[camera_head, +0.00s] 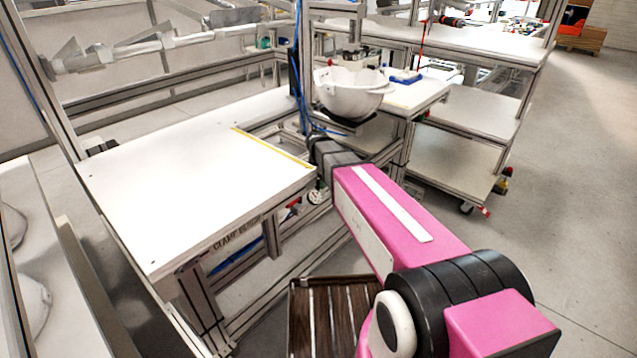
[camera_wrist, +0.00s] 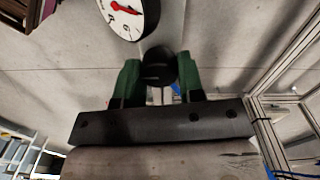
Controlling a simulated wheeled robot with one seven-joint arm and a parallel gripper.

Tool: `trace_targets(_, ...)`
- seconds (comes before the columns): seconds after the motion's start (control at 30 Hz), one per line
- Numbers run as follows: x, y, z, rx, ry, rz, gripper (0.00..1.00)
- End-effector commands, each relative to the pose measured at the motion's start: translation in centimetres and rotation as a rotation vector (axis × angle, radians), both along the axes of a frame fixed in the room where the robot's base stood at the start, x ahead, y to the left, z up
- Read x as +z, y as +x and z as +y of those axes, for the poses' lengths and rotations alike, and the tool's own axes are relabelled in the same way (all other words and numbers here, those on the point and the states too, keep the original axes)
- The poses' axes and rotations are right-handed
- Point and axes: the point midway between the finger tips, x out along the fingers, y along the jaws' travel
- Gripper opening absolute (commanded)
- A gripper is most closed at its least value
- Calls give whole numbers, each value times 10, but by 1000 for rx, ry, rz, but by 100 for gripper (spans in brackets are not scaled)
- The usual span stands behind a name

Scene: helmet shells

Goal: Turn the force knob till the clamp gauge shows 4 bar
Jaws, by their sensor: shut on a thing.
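The force knob (camera_wrist: 157,62) is a dark round knob in the middle of the wrist view. My gripper (camera_wrist: 158,80) has a green finger on each side of it and is shut on it. The clamp gauge (camera_wrist: 133,22) is a white dial with a black rim and a red needle, just above the knob in the wrist view. Its top is cut off and its figures are too small to read surely. In the head view the gauge (camera_head: 315,197) shows small under the bench edge, beside my arm. The knob and my fingertips are hidden there.
A white helmet shell (camera_head: 349,92) sits on a stand behind my arm. The clamp bench (camera_head: 190,185) has a bare white top left of my arm, with a metal frame below. A slatted dark crate (camera_head: 331,310) stands on the floor in front. Open floor lies to the right.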

Motion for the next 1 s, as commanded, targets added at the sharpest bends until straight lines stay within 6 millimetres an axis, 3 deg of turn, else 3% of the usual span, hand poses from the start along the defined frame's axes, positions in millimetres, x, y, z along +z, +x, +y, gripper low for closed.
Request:
trace_targets(0.27,0,0,0,0,1,1,12)
trace_targets(0.3,0,0,0,1,1,1,42)
trace_targets(0.37,0,0,0,1,1,1,61)
trace_targets(0.77,5,0,0,1,0,0,61)
trace_targets(1.0,38,0,1,1,0,-1,61)
